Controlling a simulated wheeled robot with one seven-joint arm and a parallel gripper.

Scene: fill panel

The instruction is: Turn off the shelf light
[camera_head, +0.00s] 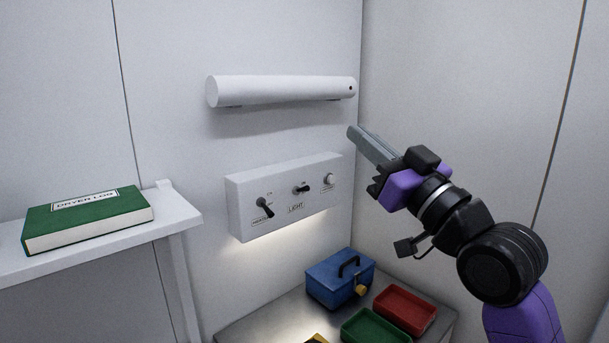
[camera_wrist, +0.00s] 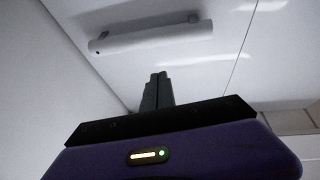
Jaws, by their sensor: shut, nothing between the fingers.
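A white switch panel (camera_head: 284,215) is fixed to the back wall. It carries a left toggle (camera_head: 265,204), a middle toggle (camera_head: 302,189) above a LIGHT label (camera_head: 296,208), and a round knob (camera_head: 329,180) at the right. A glow shows on the wall beneath the panel, above the metal surface. A white tube-shaped fixture (camera_head: 282,90) is mounted above the panel and shows no glow; it also appears in the wrist view (camera_wrist: 152,37). My gripper (camera_head: 352,131) is shut and empty, up and right of the panel, near the wall corner, touching nothing that I can see.
A metal surface (camera_head: 262,322) below holds a blue box (camera_head: 336,283) with a padlock, a red tray (camera_head: 405,309) and a green tray (camera_head: 375,328). A white shelf (camera_head: 100,246) at the left bears a green book (camera_head: 88,222). A side wall (camera_head: 460,80) stands close at the right.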

